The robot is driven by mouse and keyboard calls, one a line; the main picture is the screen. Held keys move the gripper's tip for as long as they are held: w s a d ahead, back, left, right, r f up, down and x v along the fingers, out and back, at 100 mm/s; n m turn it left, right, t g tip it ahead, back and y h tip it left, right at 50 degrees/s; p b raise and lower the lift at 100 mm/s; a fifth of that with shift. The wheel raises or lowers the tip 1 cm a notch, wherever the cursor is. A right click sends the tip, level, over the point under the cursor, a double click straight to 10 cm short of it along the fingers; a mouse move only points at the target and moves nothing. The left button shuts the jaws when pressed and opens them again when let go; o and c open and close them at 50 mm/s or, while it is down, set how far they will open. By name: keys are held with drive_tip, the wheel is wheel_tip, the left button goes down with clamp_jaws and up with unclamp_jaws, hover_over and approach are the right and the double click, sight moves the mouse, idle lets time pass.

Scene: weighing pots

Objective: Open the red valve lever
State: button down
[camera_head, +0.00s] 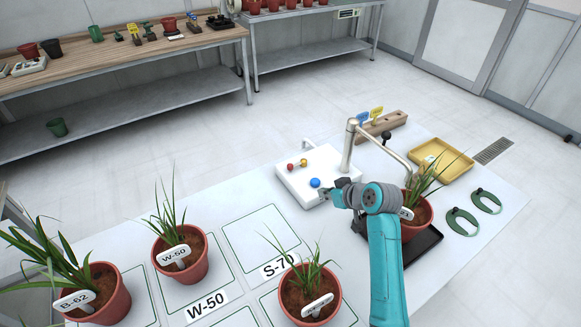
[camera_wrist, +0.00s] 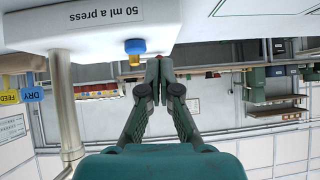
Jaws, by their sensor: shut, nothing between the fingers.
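On top of the white dispenser box (camera_head: 322,170), a small red part (camera_head: 291,166) sits beside a yellow brass-coloured part (camera_head: 303,162). The red part is small here; I cannot tell how its lever is turned. A blue button (camera_head: 315,183) is on the box nearer to me. My gripper (camera_head: 328,195) is shut and empty by the box's near right edge, apart from the red part. In the wrist view, my fingertips (camera_wrist: 160,66) are together, next to the blue button (camera_wrist: 135,46).
A curved metal spout (camera_head: 350,145) rises beside the box, over a potted plant (camera_head: 415,215) on a black tray. A yellow tray (camera_head: 440,165), green rings (camera_head: 463,222) and a wooden block with tags (camera_head: 382,125) lie to the right. Several potted plants stand at the front left.

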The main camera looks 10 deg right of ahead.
sight(292, 169)
drive_tip(key=w+r+n+g, duration=0.1)
drive_tip(key=w+r+n, duration=0.1)
drive_tip(key=w+r, duration=0.25)
drive_tip(key=x, duration=1)
drive_tip(key=shift+w+f, duration=0.1)
drive_tip(key=shift+f, duration=0.1)
drive_tip(key=w, duration=0.1)
drive_tip(key=w+a, duration=0.1)
drive_tip(key=shift+w+a+f, duration=0.1)
drive_tip(key=shift+w+a, duration=0.1)
drive_tip(key=shift+w, duration=0.2)
drive_tip(key=shift+w+a, duration=0.15)
drive_tip(key=shift+w, duration=0.2)
